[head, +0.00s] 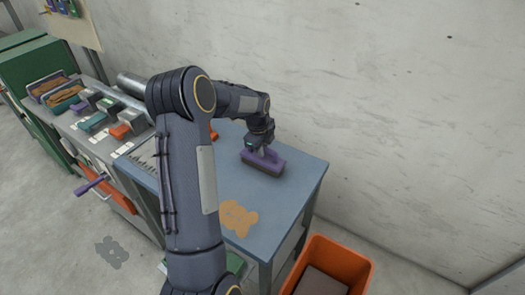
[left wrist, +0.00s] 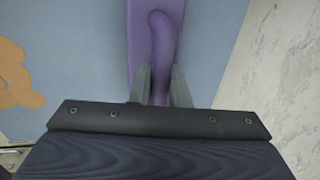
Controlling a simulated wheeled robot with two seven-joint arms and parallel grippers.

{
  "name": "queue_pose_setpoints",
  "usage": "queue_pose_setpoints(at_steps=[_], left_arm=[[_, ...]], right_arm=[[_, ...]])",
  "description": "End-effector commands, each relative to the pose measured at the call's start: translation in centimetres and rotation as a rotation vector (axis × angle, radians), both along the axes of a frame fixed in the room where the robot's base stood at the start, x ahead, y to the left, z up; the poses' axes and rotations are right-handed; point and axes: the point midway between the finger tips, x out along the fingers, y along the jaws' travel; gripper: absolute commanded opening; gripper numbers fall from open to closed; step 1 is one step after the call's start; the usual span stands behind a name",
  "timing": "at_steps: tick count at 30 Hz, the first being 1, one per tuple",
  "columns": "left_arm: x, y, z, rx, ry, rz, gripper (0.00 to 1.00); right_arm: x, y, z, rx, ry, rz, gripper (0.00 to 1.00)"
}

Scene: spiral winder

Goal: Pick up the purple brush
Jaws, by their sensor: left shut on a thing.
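The purple brush (head: 267,163) is at the far right part of the blue-grey table top (head: 262,193) in the head view, with its dark bristles down. I cannot tell whether it touches the table. My left gripper (head: 261,148) is above it, shut on its handle. In the left wrist view, the brush's purple handle (left wrist: 160,50) runs between the two fingers of my left gripper (left wrist: 159,86), over the wider purple body. My right gripper is not in view.
An orange bin (head: 350,262) stands on the floor at the table's front right. An orange-brown flat patch (head: 238,218) lies on the table. Boxes and brushes crowd the bench (head: 70,122) at left. A wall rises behind the table. The table's middle is mostly clear.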

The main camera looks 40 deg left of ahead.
Motion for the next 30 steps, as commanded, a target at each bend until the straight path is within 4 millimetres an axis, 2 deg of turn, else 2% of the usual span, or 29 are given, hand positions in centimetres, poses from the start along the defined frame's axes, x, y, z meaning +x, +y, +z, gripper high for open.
queue_pose_setpoints(at_steps=[5, 13, 15, 21, 25, 30], left_arm=[[0.0, 0.0, 3.3, 0.0, -0.004, 0.0, 0.0], [-5.1, -0.5, 9.2, 0.002, -0.004, 0.002, 0.0], [-7.0, -0.7, 9.4, 0.002, -0.003, 0.003, 0.0], [-11.1, -1.2, 11.2, 0.001, -0.002, 0.002, 0.0], [-12.8, -1.4, 11.9, 0.001, -0.002, 0.001, 0.0], [-13.8, -1.5, 12.2, 0.0, -0.001, 0.0, 0.0]], right_arm=[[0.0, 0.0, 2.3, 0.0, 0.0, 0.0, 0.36], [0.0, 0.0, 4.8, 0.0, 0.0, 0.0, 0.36], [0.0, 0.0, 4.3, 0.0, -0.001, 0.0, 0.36], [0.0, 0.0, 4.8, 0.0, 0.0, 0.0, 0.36], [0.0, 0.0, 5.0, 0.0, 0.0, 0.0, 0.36], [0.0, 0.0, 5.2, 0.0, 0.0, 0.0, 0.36]])
